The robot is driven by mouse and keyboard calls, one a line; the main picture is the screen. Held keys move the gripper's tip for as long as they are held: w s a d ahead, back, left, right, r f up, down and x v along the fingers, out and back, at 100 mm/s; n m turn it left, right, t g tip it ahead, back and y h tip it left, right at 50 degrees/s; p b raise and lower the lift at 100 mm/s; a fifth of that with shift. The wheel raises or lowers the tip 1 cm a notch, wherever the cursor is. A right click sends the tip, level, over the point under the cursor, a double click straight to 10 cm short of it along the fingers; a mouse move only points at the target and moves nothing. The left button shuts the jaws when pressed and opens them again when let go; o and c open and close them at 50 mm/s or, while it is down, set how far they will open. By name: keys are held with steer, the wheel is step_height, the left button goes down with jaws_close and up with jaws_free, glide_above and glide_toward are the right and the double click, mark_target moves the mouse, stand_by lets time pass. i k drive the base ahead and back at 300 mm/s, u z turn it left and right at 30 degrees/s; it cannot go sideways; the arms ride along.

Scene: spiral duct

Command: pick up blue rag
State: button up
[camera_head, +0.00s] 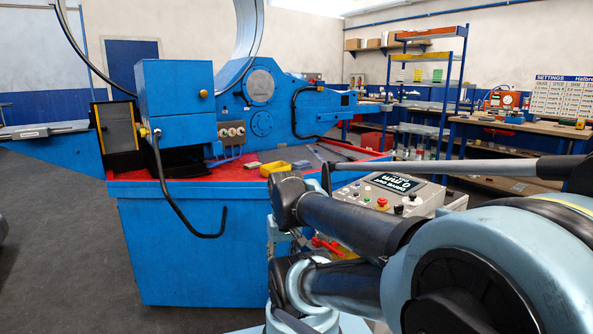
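I cannot pick out a blue rag for certain. My arm fills the lower right of the view and covers part of the machine's right side and the floor there. I cannot make out my gripper's fingers anywhere.
The blue machine (178,240) stands ahead, with a bent black handle (190,225) at its front. A control box (388,194) with buttons sits behind my arm. Shelves (425,90) and a workbench (535,129) stand at the back right. Dark floor (65,250) is open at left.

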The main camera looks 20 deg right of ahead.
mark_target(302, 164)
steer(key=z, duration=0.45)
steer(key=k, duration=0.45)
steer(key=u, duration=0.85)
steer(key=i, duration=2.05)
steer(key=z, duration=0.4)
